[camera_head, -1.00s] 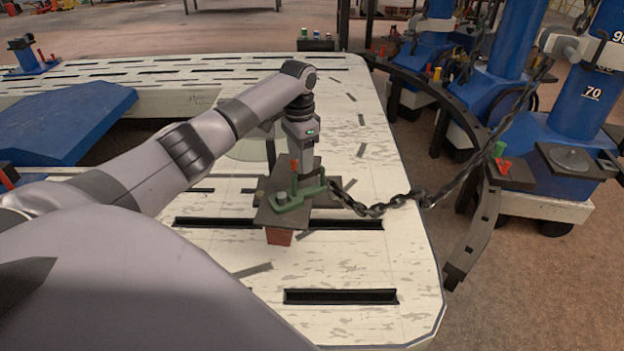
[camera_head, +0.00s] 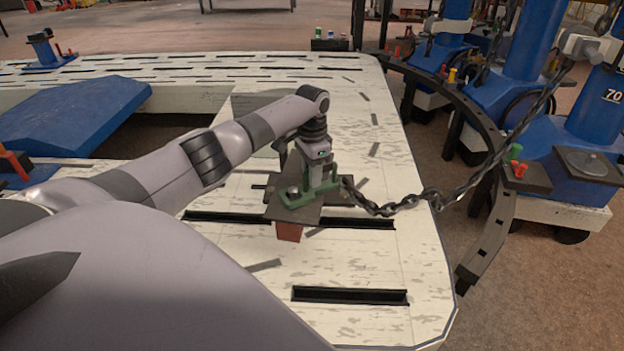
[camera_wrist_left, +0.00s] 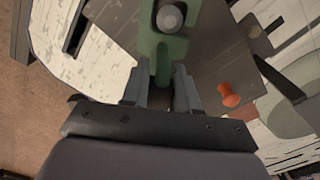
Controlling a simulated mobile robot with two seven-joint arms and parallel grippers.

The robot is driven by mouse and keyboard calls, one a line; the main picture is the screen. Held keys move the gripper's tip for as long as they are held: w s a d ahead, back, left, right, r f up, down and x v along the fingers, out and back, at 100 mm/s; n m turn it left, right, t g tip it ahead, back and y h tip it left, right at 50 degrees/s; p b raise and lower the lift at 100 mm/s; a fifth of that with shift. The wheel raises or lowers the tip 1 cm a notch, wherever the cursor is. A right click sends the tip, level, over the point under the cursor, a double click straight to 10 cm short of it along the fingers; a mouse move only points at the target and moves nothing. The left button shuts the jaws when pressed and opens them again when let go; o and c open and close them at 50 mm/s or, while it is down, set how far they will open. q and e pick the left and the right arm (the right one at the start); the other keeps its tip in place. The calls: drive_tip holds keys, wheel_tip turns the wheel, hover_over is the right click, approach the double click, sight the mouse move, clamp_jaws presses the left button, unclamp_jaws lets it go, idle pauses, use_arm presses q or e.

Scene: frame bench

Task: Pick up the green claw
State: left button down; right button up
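The green claw (camera_head: 292,196) lies on a dark plate (camera_head: 285,212) on the white bench, with a grey bolt head on it. A dark chain (camera_head: 400,206) runs from beside it to the blue posts on the right. My left gripper (camera_head: 318,182) points down at the claw's upright part. In the left wrist view, its two fingers (camera_wrist_left: 160,85) stand on either side of the green claw (camera_wrist_left: 163,47), close to it. Whether they press on it I cannot tell. An orange knob (camera_wrist_left: 228,95) shows to the right of the fingers. My right gripper is out of view.
A reddish block (camera_head: 289,232) sits under the plate's front edge. Slotted black rails (camera_head: 350,295) lie in the bench (camera_head: 400,325). A blue ramp-like panel (camera_head: 70,122) is at left. Blue wheeled posts (camera_head: 570,150) and a curved dark rail (camera_head: 487,245) stand right of the bench.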

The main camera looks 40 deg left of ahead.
use_arm(q)
drive_tip(key=shift+w+r, duration=0.1)
drive_tip(key=shift+r, duration=0.05)
wheel_tip(320, 180, up, 20)
drive_tip(key=p, duration=0.4)
idle(0.4)
